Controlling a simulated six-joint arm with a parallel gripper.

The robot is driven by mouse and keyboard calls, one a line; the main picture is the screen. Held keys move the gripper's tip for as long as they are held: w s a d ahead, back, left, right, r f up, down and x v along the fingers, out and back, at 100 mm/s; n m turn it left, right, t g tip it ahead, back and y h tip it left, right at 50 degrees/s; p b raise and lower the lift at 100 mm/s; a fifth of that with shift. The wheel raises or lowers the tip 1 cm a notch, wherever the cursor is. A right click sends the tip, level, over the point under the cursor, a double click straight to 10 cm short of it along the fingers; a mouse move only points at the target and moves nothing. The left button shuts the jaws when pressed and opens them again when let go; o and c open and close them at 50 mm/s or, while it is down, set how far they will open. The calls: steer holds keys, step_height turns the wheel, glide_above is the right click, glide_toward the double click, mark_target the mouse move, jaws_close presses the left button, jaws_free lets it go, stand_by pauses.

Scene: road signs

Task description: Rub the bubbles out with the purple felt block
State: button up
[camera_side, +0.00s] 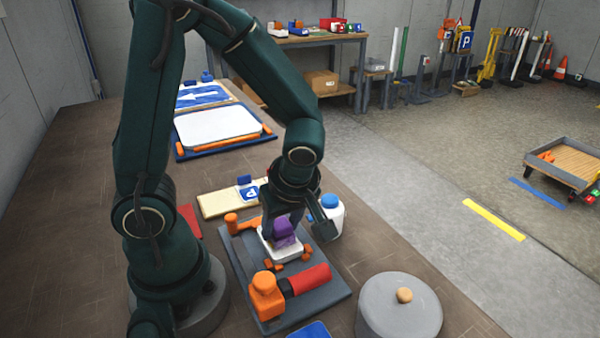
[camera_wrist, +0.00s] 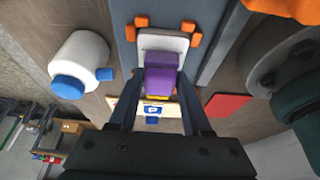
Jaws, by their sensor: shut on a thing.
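My gripper (camera_side: 284,218) is shut on the purple felt block (camera_side: 284,234), which also shows between the fingers in the wrist view (camera_wrist: 160,76). The block is over or on a small white plate (camera_side: 268,250), also in the wrist view (camera_wrist: 164,42); I cannot tell if they touch. The plate lies on a dark blue-grey board (camera_side: 240,262) with small orange pieces (camera_side: 272,266) near its corners. No bubbles can be made out; the block and gripper hide part of the plate.
A red-handled orange tool (camera_side: 308,280) lies on the board's near end. A white bottle with a blue cap (camera_side: 330,202) stands close right of my gripper. A grey lidded pot (camera_side: 398,312) is at front right. A blue P sign (camera_side: 248,190) lies on a pale board behind.

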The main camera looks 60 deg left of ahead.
steer(key=shift+s, duration=0.5)
steer(key=shift+w+f, duration=0.1)
steer(key=shift+w, duration=0.75)
steer(key=shift+s, duration=0.65)
steer(key=shift+w, duration=0.1)
steer(key=shift+w+r, duration=0.1)
steer(key=shift+r, duration=2.55)
